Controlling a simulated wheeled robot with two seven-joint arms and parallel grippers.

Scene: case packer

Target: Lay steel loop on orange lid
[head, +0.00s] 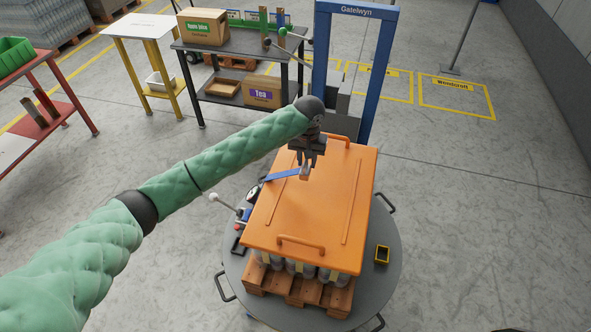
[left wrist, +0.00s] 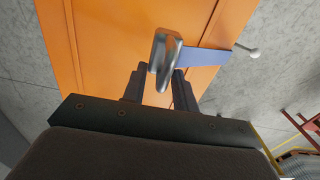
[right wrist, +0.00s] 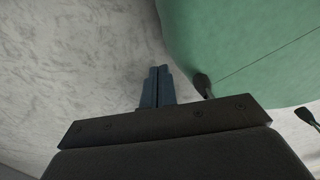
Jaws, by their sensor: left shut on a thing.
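The orange lid (head: 330,205) lies on top of a stack of cans on a wooden pallet, with a handle at its near and far ends. My left gripper (head: 306,160) is over the lid's left middle, shut on the steel loop (head: 304,173). In the left wrist view the loop (left wrist: 163,58) shows between the fingers, with a blue strap (left wrist: 205,58) running from it past the lid's edge. Whether the loop touches the lid is hard to tell. My right gripper (right wrist: 158,72) is shut and empty in the right wrist view, outside the head view.
A lever with a white knob (head: 214,197) is at the left. A blue frame (head: 322,70) rises behind. Floor to the right is clear.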

